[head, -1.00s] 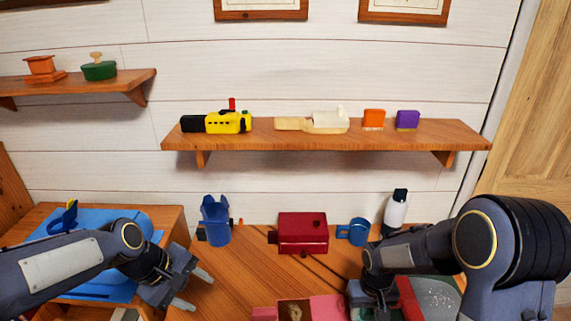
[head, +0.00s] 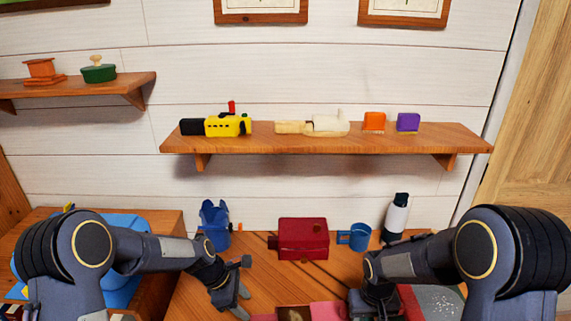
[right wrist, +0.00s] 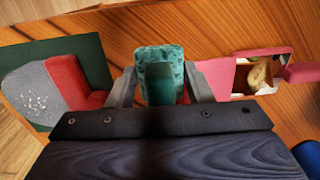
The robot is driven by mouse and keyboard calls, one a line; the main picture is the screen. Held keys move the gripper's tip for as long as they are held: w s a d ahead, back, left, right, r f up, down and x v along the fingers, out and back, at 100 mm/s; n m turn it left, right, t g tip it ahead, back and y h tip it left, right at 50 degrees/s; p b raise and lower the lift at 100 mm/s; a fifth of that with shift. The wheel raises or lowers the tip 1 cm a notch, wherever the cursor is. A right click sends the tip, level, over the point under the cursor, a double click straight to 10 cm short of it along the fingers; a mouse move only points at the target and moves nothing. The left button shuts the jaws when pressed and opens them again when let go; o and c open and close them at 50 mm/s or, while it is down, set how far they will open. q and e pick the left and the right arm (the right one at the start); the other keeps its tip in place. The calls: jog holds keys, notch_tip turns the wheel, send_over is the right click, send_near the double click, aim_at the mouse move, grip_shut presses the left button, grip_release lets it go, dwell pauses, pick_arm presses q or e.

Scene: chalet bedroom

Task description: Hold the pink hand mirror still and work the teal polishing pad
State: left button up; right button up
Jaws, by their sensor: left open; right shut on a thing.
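The pink hand mirror (head: 327,311) lies on the table at the bottom edge of the head view, partly cut off. In the right wrist view its pink frame (right wrist: 212,76) surrounds a reflecting face, with the handle (right wrist: 302,73) at the right. My left gripper (head: 238,299) is open and empty, just left of the mirror's handle end. My right gripper (right wrist: 160,92) is shut on the teal polishing pad (right wrist: 159,56), by the mirror's end opposite the handle. In the head view my right arm hides the pad. Whether the pad touches the mirror I cannot tell.
A red and grey item (right wrist: 52,85) lies on a dark green board (right wrist: 97,62) beside the pad. Behind stand a blue holder (head: 215,227), red box (head: 303,238), blue mug (head: 355,237) and white bottle (head: 395,217). Bare tabletop (head: 262,278) shows between left gripper and red box.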

aim_at(258, 318)
pick_arm(q)
jog(key=b+x, duration=0.4)
jog(key=x, duration=0.4)
pick_arm(e)
notch_tip(258, 318, down, 5)
jog(key=shift+f, duration=0.1)
pick_arm(q)
jog(key=c, duration=1)
jog(key=shift+o, duration=0.2)
